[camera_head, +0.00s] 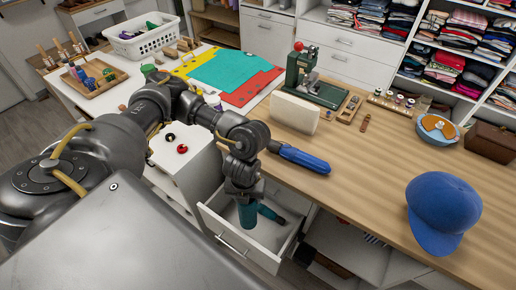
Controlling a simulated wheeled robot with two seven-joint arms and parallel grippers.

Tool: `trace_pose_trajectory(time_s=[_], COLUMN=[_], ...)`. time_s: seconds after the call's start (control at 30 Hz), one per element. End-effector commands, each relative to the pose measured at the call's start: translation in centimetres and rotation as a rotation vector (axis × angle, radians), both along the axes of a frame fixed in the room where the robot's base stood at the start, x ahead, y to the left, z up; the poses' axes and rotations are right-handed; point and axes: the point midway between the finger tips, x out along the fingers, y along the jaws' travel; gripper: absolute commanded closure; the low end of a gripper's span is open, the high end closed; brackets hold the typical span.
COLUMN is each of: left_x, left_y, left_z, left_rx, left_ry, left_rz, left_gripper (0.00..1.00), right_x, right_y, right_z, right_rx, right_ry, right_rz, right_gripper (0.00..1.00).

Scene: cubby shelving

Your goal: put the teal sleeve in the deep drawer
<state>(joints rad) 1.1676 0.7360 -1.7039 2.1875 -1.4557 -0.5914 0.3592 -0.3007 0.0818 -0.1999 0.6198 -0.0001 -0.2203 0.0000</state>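My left gripper (244,194) points down over an open white drawer (231,241) under the wooden worktop. A teal cylinder-like piece, which looks like the teal sleeve (246,214), is at its fingertips and appears held, hanging upright over or inside the drawer. A second teal piece with a dark end (268,213) shows just to its right in the drawer; I cannot tell if the two are joined. The fingers are small and partly hidden by the wrist. My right gripper is not in view.
On the worktop near the arm lie a blue tool-like item (301,158), a cream block (295,112) and a green machine (312,80). A blue cap (441,212) sits at the right. A white basket (144,38) stands at the back left. The worktop's front edge borders the drawer.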

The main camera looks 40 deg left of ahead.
Motion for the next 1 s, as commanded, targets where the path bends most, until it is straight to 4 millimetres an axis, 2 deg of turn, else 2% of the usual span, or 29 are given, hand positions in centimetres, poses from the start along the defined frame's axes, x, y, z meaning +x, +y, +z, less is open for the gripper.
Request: trace_pose_trajectory(time_s=[0.17, 0.23, 0.4, 0.5, 0.6, 0.87, 1.0], left_x=[1.1, 1.5, 2.4, 2.6, 2.7, 2.7, 2.6], left_y=[1.4, 1.9, 2.6, 2.7, 2.8, 2.8, 2.8], left_z=[-1.6, -3.0, -9.4, -11.6, -13.0, -13.7, -15.7], left_rx=[-0.001, -0.002, -0.001, 0.000, 0.001, 0.002, 0.000], left_ry=[0.004, 0.005, 0.004, 0.002, 0.001, 0.002, 0.005], left_rz=[-0.363, -0.501, -0.749, -0.800, -0.825, -0.844, -0.841], left_gripper=[0.83, 0.83, 0.83, 0.83, 0.83, 0.83, 0.83], right_x=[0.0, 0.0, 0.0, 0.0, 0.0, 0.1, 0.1], right_y=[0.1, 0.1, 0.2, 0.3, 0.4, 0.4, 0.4], right_z=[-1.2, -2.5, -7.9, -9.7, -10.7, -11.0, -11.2], right_rx=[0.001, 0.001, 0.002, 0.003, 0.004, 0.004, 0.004], right_ry=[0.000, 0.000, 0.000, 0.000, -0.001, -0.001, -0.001], right_rz=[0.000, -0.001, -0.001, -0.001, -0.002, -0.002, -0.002], right_gripper=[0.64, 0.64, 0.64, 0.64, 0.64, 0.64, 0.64])
